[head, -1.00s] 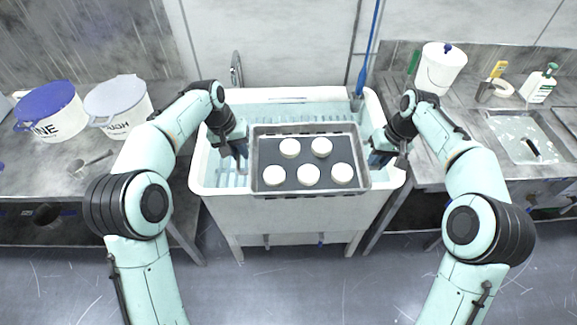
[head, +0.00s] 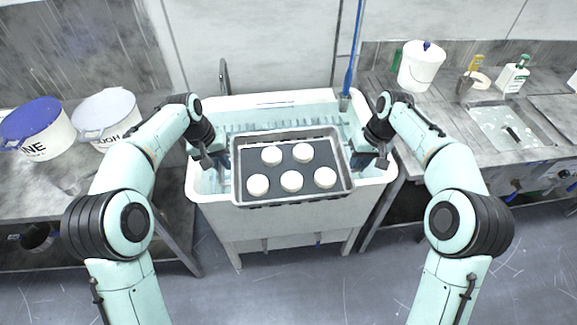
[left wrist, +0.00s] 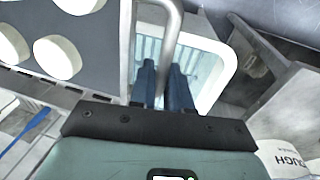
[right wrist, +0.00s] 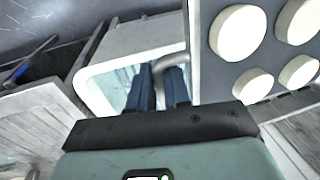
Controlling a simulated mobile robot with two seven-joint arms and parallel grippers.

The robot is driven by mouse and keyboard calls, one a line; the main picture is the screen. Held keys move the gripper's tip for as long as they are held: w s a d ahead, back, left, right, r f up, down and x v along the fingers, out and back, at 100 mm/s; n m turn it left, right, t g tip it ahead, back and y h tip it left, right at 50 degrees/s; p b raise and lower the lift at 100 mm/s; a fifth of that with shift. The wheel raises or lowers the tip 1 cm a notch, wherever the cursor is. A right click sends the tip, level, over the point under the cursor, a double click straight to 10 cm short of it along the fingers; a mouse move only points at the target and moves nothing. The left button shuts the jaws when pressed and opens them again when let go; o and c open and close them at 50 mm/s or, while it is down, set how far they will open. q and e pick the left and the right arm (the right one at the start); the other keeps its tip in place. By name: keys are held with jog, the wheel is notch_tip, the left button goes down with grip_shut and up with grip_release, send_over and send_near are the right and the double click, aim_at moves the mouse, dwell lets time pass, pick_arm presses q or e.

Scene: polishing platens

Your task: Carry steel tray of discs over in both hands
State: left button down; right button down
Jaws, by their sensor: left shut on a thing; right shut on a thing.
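The steel tray (head: 292,200) is a shallow rectangle with a dark lining, held between my two grippers over the front of the white sink. Several round white discs (head: 291,181) lie in it in two rows. My left gripper (head: 222,164) is shut on the tray's left handle; the left wrist view shows its blue fingers (left wrist: 163,85) around the bent metal handle (left wrist: 172,25). My right gripper (head: 362,155) is shut on the right handle; the right wrist view shows its fingers (right wrist: 160,87) at that handle (right wrist: 174,60). The tray's underside is hidden.
The white sink (head: 190,185) stands below, with a blue pole (head: 352,55) at its back right. Left, a steel bench holds two lidded tubs, one blue-lidded (head: 35,125) and one grey-lidded (head: 105,112). Right, a counter holds a white bucket (head: 420,68) and bottle (head: 511,75). Floor (head: 290,285) in front is clear.

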pick_arm(q)
jog(key=shift+r, duration=0.1)
pick_arm(e)
jog(key=shift+r, duration=0.1)
